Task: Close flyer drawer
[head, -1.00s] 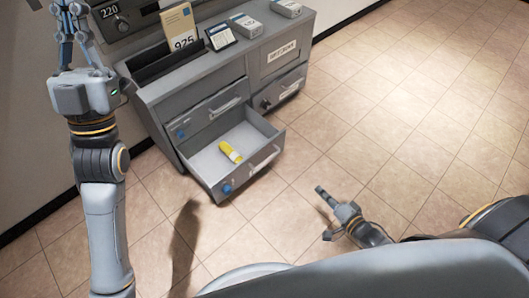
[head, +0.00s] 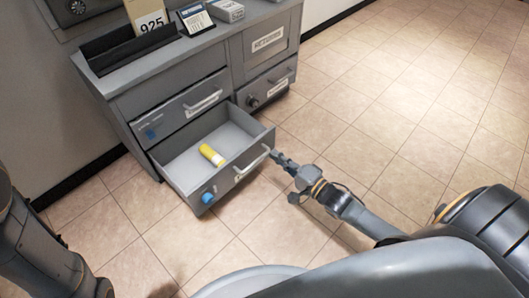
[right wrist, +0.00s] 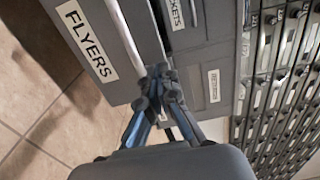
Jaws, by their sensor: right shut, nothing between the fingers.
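The flyer drawer (head: 229,184) is the lower left drawer of the grey cabinet and is pulled out, with a yellow item (head: 212,155) lying inside. In the right wrist view its front (right wrist: 113,82) bears a FLYERS label (right wrist: 87,44) and a pale bar handle (right wrist: 124,35). My right gripper (head: 279,158) is shut and empty, close to the right end of the drawer front. In the right wrist view its fingertips (right wrist: 158,82) are by the end of the handle; I cannot tell whether they touch. My left gripper is out of view.
The grey cabinet (head: 125,92) has a shut drawer (head: 190,110) above the flyer drawer and another drawer (head: 268,84) to the right. A small display (head: 194,18) and boxes stand on top. Tiled floor (head: 400,110) to the right is clear.

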